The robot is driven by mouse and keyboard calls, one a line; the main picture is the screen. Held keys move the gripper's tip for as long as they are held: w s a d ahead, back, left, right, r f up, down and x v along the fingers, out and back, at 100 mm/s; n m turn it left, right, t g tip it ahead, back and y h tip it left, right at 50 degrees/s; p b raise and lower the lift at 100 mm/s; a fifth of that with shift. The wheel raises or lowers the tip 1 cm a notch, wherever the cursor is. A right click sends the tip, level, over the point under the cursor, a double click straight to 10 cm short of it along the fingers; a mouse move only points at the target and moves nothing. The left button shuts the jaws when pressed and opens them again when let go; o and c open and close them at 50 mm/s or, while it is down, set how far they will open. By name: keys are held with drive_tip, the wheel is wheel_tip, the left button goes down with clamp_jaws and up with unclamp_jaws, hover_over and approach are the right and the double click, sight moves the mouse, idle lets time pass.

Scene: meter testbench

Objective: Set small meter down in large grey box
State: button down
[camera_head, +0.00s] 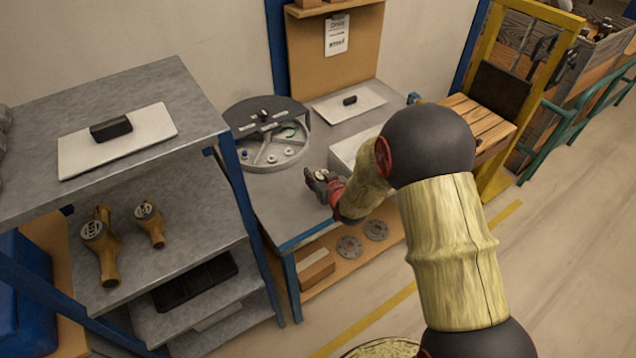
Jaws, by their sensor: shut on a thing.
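My gripper (318,182) is over the front part of the bench, at the end of my arm. It is shut on a small dark meter (321,175) with a pale round face. The fingers and wrist hide much of the meter, and its exact height above the bench is hard to tell. A large light grey box (346,160) stands on the bench just behind and right of my gripper. My arm covers most of the box, so its inside is hardly visible. The held meter is left of the box.
A round grey test fixture (268,155) sits left of the box. A white board (362,105) with a black object lies behind it. Two flanges (350,246) (376,230) lie on the lower bench shelf.

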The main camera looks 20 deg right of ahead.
drive_tip(key=shift+w+d+f, duration=0.1)
drive_tip(key=shift+w+f, duration=0.15)
drive_tip(key=shift+w, duration=0.05)
drive_tip(key=shift+w+f+b, duration=0.15)
drive_tip(key=shift+f+b, duration=0.4)
drive_tip(key=shift+f, duration=1.1)
drive_tip(key=shift+f, duration=0.2)
drive_tip(key=c, duration=1.2)
unclamp_jaws()
drive_tip(key=shift+o, duration=0.3)
